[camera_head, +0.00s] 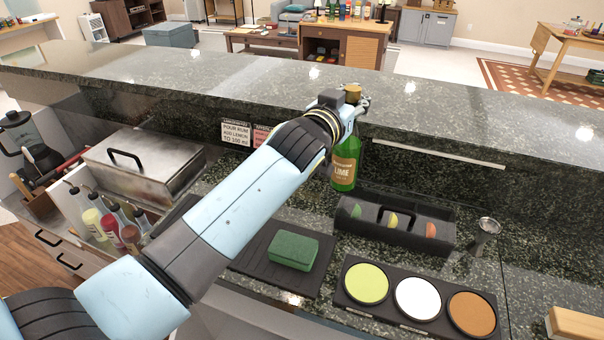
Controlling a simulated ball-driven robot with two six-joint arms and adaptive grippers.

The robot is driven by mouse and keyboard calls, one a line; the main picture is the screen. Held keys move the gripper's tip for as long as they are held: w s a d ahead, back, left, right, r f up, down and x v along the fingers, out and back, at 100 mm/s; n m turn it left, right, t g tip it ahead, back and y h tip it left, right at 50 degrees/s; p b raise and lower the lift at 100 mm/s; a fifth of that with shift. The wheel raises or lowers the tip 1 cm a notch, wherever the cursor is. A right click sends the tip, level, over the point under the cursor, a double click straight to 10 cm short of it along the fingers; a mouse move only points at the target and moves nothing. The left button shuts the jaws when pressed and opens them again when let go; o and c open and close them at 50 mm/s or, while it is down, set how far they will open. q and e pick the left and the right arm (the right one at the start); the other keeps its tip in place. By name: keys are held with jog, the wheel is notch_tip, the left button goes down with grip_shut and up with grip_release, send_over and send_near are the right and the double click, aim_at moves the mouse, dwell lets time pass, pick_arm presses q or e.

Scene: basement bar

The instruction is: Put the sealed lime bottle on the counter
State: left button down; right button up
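The green lime bottle (343,172) has a gold cap and a tan label reading LIME. It is roughly upright, behind the condiment tray and in front of the raised counter's wall. My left gripper (360,104) is at the bottle's neck, just below the cap. My wrist hides most of the fingers and the upper bottle, so I cannot tell whether they are closed on it. I also cannot tell whether the bottle's base touches the lower surface. The raised granite counter (440,110) runs across behind the bottle. My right gripper is not in view.
The raised counter top is clear. On the lower surface are a condiment tray (440,212), a green sponge (293,249) on a dark mat, a metal jigger (484,235) and a rimming tray (345,291). Several pourer bottles (112,222) and a blender (30,145) stand at left.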

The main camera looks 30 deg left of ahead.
pick_arm(q)
jog(key=s+a+f+b, duration=0.1)
jog(key=a+f+b, duration=0.7)
jog(key=a+f, duration=0.2)
jog(key=shift+a+f, duration=0.35)
jog(key=shift+a, duration=0.35)
jog(key=shift+f+b, duration=0.15)
jog(key=shift+b, duration=0.25)
jog(key=c, duration=1.4)
grip_release()
jog(key=shift+s, duration=0.1)
jog(key=s+b, duration=0.1)
jog(key=s, duration=0.3)
jog(key=s+b, duration=0.2)
jog(key=s, duration=0.2)
jog(key=s+d+b, duration=0.1)
jog(key=s+b, duration=0.1)
jog(key=s, duration=0.2)
jog(key=shift+r, duration=0.35)
